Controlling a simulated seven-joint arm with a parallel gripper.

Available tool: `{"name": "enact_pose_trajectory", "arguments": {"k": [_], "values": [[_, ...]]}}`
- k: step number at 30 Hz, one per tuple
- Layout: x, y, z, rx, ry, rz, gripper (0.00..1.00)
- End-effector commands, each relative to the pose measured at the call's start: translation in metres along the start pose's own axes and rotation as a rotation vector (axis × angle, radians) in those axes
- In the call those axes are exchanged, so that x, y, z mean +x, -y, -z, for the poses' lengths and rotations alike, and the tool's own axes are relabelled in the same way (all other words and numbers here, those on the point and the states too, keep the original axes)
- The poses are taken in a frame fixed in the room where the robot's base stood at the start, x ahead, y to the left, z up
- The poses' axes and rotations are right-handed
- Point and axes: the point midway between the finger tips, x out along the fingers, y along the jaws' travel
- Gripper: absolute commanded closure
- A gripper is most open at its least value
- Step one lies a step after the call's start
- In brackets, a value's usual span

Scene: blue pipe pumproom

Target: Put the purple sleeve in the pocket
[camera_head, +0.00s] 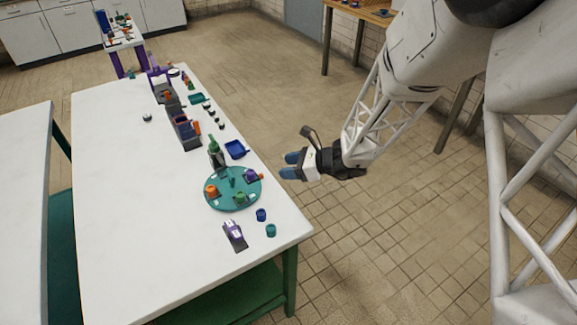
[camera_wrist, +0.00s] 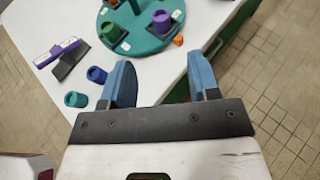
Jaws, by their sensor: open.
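A purple sleeve (camera_head: 250,175) sits in a dark square holder on the round teal disc (camera_head: 226,205), on the disc's right side. In the wrist view the purple sleeve (camera_wrist: 162,19) is upright, beyond the fingers near the top edge. My gripper (camera_head: 291,166) has blue fingers and hangs over the floor just right of the table, level with the disc. In the wrist view it is open and empty (camera_wrist: 160,75). Which recess is the pocket I cannot tell; several dark holders stand on the disc.
The disc also carries a green sleeve (camera_head: 240,198) and an orange one (camera_head: 211,190). A blue tray (camera_head: 235,149) lies behind the disc. The table's left side is mostly clear.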

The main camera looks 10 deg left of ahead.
Motion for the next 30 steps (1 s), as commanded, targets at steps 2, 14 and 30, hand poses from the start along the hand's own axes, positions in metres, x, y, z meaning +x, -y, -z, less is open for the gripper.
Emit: {"name": "enact_pose_trajectory", "arguments": {"k": [2, 14, 30], "values": [[0.000, 0.000, 0.000, 0.000, 0.000, 0.000, 0.45], [0.000, 0.000, 0.000, 0.000, 0.000, 0.000, 0.45], [-0.046, -0.025, -0.031, -0.192, -0.076, -0.063, 0.45]]}}
